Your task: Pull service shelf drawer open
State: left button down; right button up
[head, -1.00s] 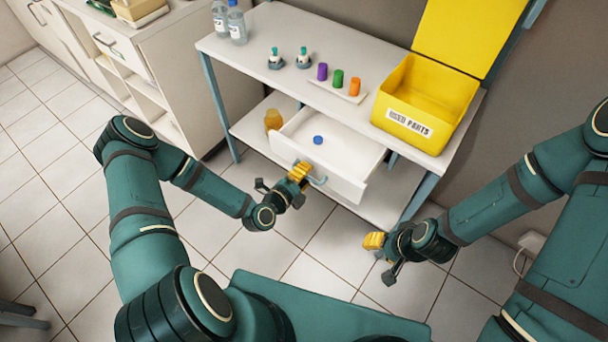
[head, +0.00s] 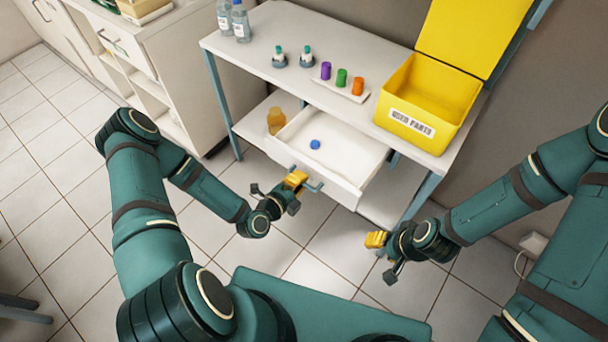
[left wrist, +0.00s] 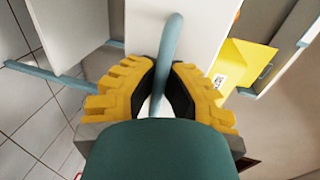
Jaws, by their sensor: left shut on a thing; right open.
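The service shelf drawer (head: 349,146) is white and stands open below the shelf top in the head view. A blue cap-like object (head: 315,144) lies inside it. The blue-grey drawer handle (head: 308,184) is on its front face. My left gripper (head: 296,179) is at the handle; in the left wrist view its yellow fingers (left wrist: 160,88) are closed around the handle bar (left wrist: 171,45). My right gripper (head: 376,240) is apart from the drawer, low to its right, open and empty.
The service shelf (head: 225,42) carries bottles (head: 241,24), small instruments, coloured cylinders (head: 342,77) and a yellow used-parts bin (head: 445,90). An amber bottle (head: 276,120) stands on the lower shelf beside the drawer. A white cabinet (head: 165,60) is at left. Tiled floor before the drawer is clear.

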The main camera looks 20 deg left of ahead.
pick_arm(q)
jog(key=shift+w, duration=0.1)
jog(key=c, duration=1)
grip_release()
jog(key=v, duration=1.2)
jog(key=shift+d, duration=0.1)
jog(key=d+n+g, duration=0.3)
jog(key=n+g, duration=0.1)
jog(key=n, duration=0.4)
jog(key=s+d+n+g+y, duration=0.1)
jog(key=d+n+g, duration=0.2)
jog(key=n, duration=0.4)
jog(key=s+d+f+n+g, duration=0.1)
jog(key=d+n+g, duration=0.3)
jog(key=n+g, duration=0.2)
jog(key=shift+s+n+y, duration=0.15)
jog(key=shift+n+y, duration=0.15)
jog(key=shift+n, duration=1)
